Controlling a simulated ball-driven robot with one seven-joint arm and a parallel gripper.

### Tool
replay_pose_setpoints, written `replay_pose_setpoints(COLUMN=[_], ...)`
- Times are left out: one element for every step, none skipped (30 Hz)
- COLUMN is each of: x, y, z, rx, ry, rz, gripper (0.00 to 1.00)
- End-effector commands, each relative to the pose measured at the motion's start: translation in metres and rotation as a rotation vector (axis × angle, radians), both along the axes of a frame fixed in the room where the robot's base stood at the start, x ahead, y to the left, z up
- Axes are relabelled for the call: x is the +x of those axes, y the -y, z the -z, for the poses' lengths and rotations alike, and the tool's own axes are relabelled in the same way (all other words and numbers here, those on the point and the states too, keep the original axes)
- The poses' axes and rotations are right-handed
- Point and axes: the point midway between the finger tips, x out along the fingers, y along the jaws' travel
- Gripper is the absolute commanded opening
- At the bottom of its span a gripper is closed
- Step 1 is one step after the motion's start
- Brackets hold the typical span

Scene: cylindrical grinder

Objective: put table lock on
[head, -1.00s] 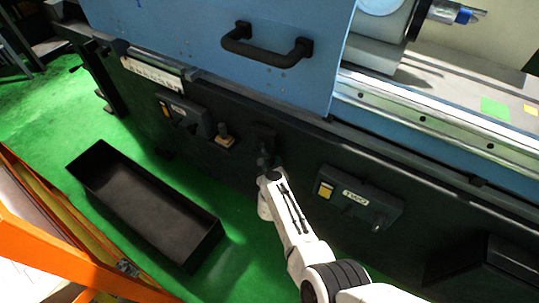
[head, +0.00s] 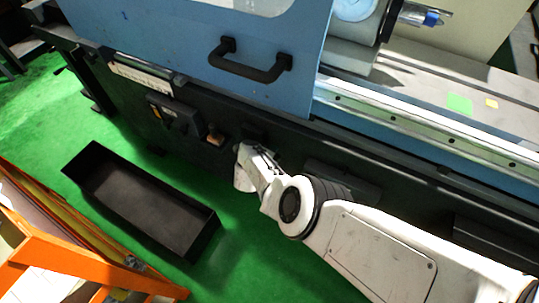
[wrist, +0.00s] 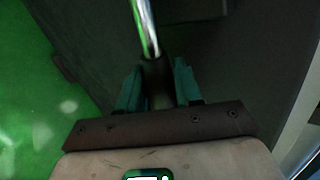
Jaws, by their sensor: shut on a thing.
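In the wrist view, my gripper (wrist: 158,92) has its two teal fingers shut on the dark grip of a lever (wrist: 145,28). The lever's shiny metal rod runs up from between the fingers and out of the picture's top edge. I take this lever to be the table lock, but no label on it shows. In the head view, my white wrist is close against the dark front of the grinder (head: 120,95), below the blue door. My fingers and the lever cannot be made out clearly there.
A small tan-topped control (head: 214,137) and a dark control box (head: 174,116) are left of my wrist. My arm partly covers a panel to the right. A black open tray (head: 130,200) lies on the green floor, with an orange frame (head: 75,258) near it.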

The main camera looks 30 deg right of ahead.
Motion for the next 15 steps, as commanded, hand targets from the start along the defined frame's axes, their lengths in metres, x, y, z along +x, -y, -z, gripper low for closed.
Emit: replay_pose_setpoints(x=[0.0004,0.0002,0.0003,0.0002,0.0002,0.0001,0.0001,0.0000,0.0000,-0.0001,0.0000,-0.0001,-0.0001,0.0000,-0.0001], y=[0.0009,0.0009,0.0009,0.0010,0.0011,0.0011,0.0011,0.0011,0.0010,0.0011,0.0010,0.0009,0.0009,0.0010,0.0009], z=[-0.0023,-0.0030,-0.0040,-0.0047,-0.0053,-0.0059,-0.0064,-0.0066,-0.0068,-0.0069,-0.0071,-0.0071,-0.0071,-0.0072,-0.0071], rx=[-0.011,-0.016,-0.022,-0.026,-0.030,-0.034,-0.036,-0.038,-0.039,-0.040,-0.040,-0.041,-0.041,-0.042,-0.041], ry=[-0.014,-0.021,-0.029,-0.035,-0.039,-0.045,-0.048,-0.050,-0.053,-0.055,-0.056,-0.057,-0.057,-0.057,-0.056], rz=[0.001,0.001,0.001,0.001,0.000,0.000,0.000,0.000,0.001,0.000,-0.001,0.000,0.000,-0.001,-0.001], gripper=[0.00,0.00,0.00,0.00,0.00,0.00,0.00,0.00,0.00,0.00,0.00,0.00,0.00,0.00,0.00])
